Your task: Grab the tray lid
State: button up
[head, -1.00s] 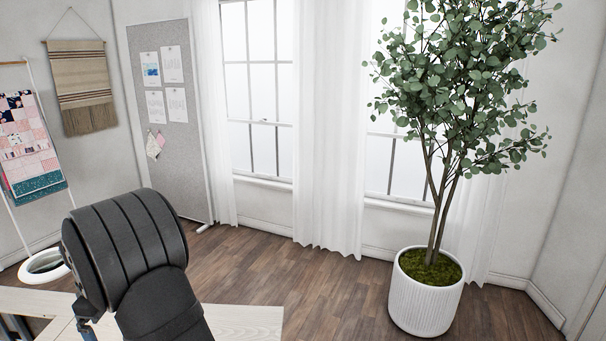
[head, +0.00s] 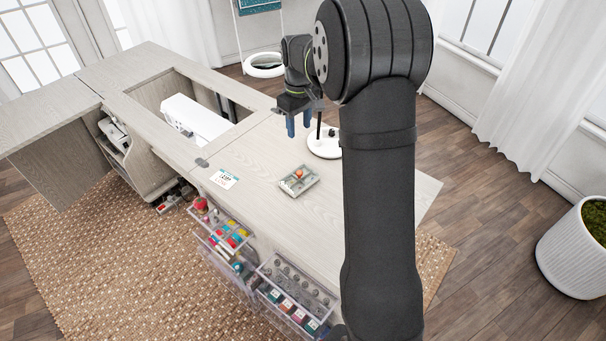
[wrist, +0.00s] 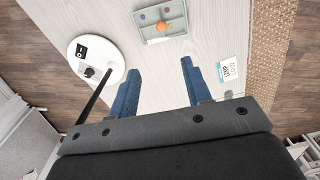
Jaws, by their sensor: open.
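A small grey-green tray (head: 286,182) lies on the pale wooden cabinet top, with a round orange piece (head: 299,173) at its middle. My gripper (head: 299,125) is above the table, behind the tray in the head view. Its blue fingers are apart and empty in the wrist view (wrist: 160,76), short of the tray.
A white round lamp base (head: 322,146) with a dark stem stands near my gripper. A printed card (head: 223,179) lies left of the tray. A white sewing machine (head: 196,119) sits in the cabinet opening. Clear drawers (head: 290,290) of supplies stand open in front. Bare tabletop surrounds the tray.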

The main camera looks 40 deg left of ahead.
send_over(299, 172)
jog(key=f, duration=1.2)
jog(key=shift+w+a, duration=0.1)
jog(key=shift+w, duration=0.15)
jog(key=shift+s+f, duration=0.2)
jog(key=shift+f, duration=2.55)
grip_shut()
